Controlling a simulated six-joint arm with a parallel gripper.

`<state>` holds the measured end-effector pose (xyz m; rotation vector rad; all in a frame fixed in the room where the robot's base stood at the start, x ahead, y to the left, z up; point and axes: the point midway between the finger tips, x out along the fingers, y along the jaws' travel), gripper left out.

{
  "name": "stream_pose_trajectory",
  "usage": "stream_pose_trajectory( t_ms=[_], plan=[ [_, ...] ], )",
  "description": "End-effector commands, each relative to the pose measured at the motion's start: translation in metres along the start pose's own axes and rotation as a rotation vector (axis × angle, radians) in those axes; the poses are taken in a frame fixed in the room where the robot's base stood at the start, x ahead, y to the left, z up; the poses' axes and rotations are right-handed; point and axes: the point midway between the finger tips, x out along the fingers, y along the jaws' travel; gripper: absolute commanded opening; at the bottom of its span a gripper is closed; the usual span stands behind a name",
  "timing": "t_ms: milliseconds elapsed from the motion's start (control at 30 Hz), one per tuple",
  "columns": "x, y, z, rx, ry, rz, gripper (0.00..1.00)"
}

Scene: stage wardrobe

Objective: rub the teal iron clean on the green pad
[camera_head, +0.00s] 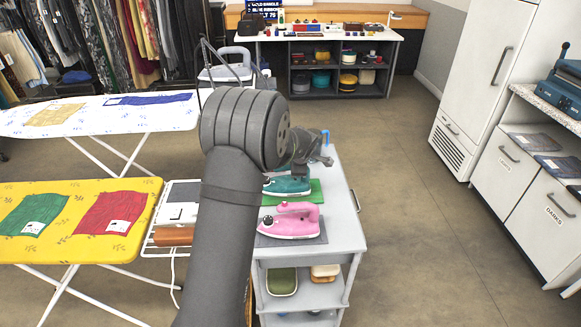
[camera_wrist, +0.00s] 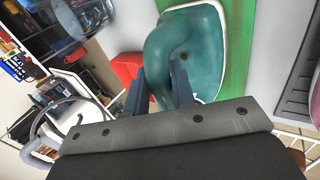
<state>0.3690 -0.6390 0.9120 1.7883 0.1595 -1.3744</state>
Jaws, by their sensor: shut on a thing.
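The teal iron (camera_head: 288,187) is on the green pad (camera_head: 316,190) on the grey cart, partly hidden by my arm. In the wrist view the teal iron (camera_wrist: 205,35) fills the upper middle, with the green pad (camera_wrist: 236,50) showing along its right side. My gripper (camera_wrist: 160,82) is shut on the iron's handle, one dark finger on each side. In the head view my gripper (camera_head: 308,160) is above the iron and mostly hidden by my wrist. I cannot tell whether the soleplate touches the pad, and its underside is hidden.
A pink iron (camera_head: 290,221) stands on a grey pad (camera_head: 312,236) just in front. A red object (camera_wrist: 127,67) is beside the teal iron in the wrist view. A wire rack (camera_head: 176,215) and a yellow ironing board (camera_head: 140,190) lie left. The floor right of the cart (camera_head: 346,238) is clear.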

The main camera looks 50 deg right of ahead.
Motion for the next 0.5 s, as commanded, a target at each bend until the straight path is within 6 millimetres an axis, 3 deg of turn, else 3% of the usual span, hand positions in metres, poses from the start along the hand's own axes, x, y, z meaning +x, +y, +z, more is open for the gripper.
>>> stream_pose_trajectory(
  t_ms=[500],
  plan=[
    [-0.002,-0.002,0.043,0.002,-0.002,0.0,0.0]
  ],
)
